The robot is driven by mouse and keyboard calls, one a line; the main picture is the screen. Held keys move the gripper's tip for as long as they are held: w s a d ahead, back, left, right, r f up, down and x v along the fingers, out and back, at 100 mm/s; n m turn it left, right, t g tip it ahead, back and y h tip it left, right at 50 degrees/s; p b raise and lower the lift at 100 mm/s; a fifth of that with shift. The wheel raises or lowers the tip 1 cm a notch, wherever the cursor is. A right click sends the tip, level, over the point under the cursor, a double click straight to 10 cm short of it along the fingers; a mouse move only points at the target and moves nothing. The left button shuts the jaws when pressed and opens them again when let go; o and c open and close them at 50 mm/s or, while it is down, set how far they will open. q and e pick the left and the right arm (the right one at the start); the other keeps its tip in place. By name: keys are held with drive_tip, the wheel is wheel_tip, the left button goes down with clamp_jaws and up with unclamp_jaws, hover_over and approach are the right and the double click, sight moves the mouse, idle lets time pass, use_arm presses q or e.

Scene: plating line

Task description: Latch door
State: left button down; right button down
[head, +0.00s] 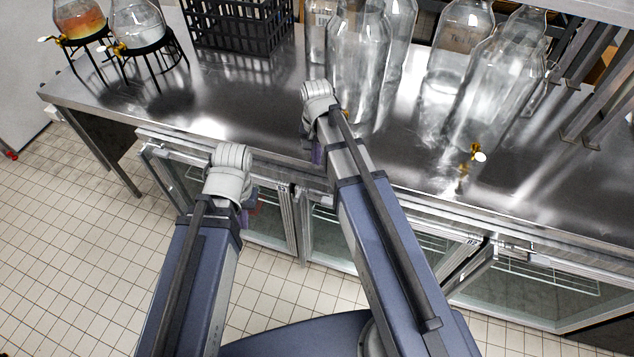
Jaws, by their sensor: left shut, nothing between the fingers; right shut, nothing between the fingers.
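A row of glass doors with metal frames fronts the cabinet under the steel counter. The left glass door (272,226) is partly covered by my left arm. The middle glass door (325,236) is partly hidden by my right arm. The right glass door (540,290) stands beyond a slanted dark frame edge; I cannot tell whether any door is fully closed, and no latch shows clearly. My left gripper (253,204) is shut and empty in front of the left door, mostly hidden by its wrist. My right gripper (317,153) is shut and empty near the counter's front edge, mostly hidden.
The steel counter (240,105) carries large glass jars (358,60) at the back, a black crate (238,25) and two glass dispensers on black stands (150,48) at the left. A small brass tap (476,153) sits at the right. Tiled floor (70,240) is clear at the left.

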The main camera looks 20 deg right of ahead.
sight(317, 191)
drive_tip(key=shift+f, duration=0.2)
wheel_tip(317, 191, down, 14)
drive_tip(key=b, duration=1.4)
drive_tip(key=shift+r, duration=0.1)
